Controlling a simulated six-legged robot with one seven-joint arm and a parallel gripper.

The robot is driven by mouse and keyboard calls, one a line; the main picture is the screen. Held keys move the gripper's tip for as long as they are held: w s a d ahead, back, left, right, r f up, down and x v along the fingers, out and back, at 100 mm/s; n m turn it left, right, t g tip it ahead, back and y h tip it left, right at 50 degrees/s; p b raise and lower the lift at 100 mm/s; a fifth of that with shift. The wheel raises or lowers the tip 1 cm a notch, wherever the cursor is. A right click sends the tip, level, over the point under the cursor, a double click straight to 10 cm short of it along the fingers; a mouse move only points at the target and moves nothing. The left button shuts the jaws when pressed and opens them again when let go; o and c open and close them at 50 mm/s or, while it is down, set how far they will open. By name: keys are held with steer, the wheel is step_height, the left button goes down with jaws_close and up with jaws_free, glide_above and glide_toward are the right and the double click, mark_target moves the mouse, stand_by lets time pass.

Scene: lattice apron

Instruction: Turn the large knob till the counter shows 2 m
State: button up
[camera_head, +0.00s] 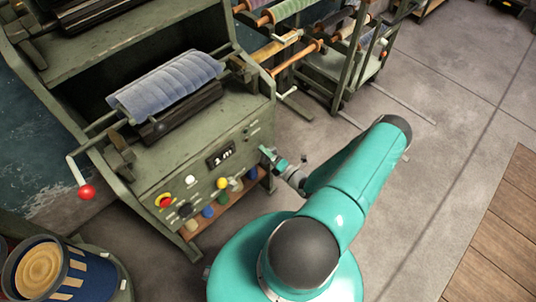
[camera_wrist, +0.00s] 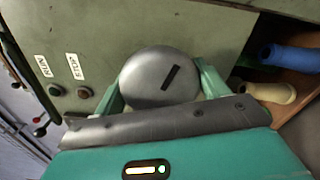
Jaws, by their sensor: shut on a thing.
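The large knob (camera_wrist: 155,72) is a round grey knob with a dark slot-like mark, set on the green panel in the wrist view. The mark is tilted, leaning right at its top. My gripper (camera_wrist: 162,86) has one teal finger on each side of the knob and is shut on it. In the head view my gripper (camera_head: 269,156) is at the right end of the machine's front panel, and the knob is hard to make out there. The counter (camera_head: 220,154) is a black display with white characters, a digit and "m"; the digit is too small to read surely.
The green machine (camera_head: 200,127) carries a grey-blue fabric roll (camera_head: 168,82) and a red-ended crank (camera_head: 87,191). Its panel has a red button on yellow (camera_head: 164,201). Two labelled buttons (camera_wrist: 84,92) sit left of the knob. Coloured spools (camera_wrist: 297,57) lie on a shelf below.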

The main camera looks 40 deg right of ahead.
steer(key=m, duration=0.4)
steer(key=shift+m, duration=2)
steer(key=o, duration=1)
steer(key=s, duration=1.3)
steer(key=shift+s+d, duration=0.2)
steer(key=shift+s, duration=0.2)
